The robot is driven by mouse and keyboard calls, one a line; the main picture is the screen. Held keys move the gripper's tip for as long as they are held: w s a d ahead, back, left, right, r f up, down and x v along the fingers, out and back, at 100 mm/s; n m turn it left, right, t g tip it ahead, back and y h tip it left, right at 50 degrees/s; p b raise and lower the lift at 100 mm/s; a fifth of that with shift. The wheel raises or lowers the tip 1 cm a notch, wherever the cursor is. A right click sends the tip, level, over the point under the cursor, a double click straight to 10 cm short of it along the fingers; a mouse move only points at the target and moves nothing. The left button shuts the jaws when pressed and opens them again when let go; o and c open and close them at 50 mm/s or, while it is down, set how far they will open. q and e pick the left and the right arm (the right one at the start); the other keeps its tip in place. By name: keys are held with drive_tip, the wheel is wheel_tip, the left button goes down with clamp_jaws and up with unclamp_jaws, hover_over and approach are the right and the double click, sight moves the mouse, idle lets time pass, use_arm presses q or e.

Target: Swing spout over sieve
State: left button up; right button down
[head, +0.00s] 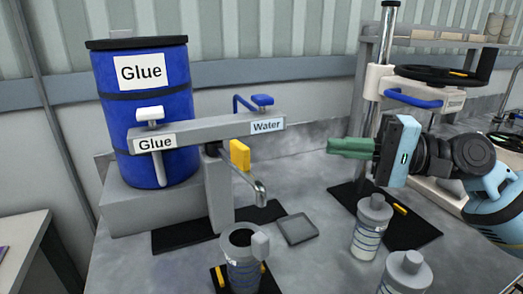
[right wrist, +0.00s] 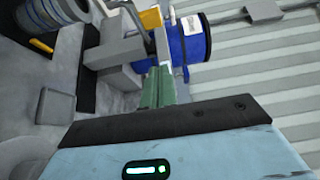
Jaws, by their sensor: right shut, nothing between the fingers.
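The spout (head: 259,190) is a curved grey metal tube with a yellow handle (head: 240,155), hanging below the arm labelled Glue and Water. Its tip points down, to the right of and above a grey can with a dark open top (head: 243,262). I cannot tell for sure which thing is the sieve; the can's top may hold it. My right gripper (head: 332,146), with green fingers, is shut and empty in the air right of the spout, apart from it. The fingers (right wrist: 158,85) and yellow handle (right wrist: 150,18) also show in the right wrist view. My left gripper is out of view.
A blue Glue drum (head: 145,110) stands at the left on a grey block. A flat square grey plate (head: 298,229) lies on the table. Two lidded bottles (head: 370,228) (head: 405,275) stand at the front right. A stand with a black wheel (head: 437,75) is behind my right arm.

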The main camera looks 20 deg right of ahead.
drive_tip(key=p, duration=0.5)
approach(236, 164)
drive_tip(key=w+a+r, duration=0.2)
drive_tip(key=w+a, duration=0.2)
drive_tip(key=shift+w, duration=0.2)
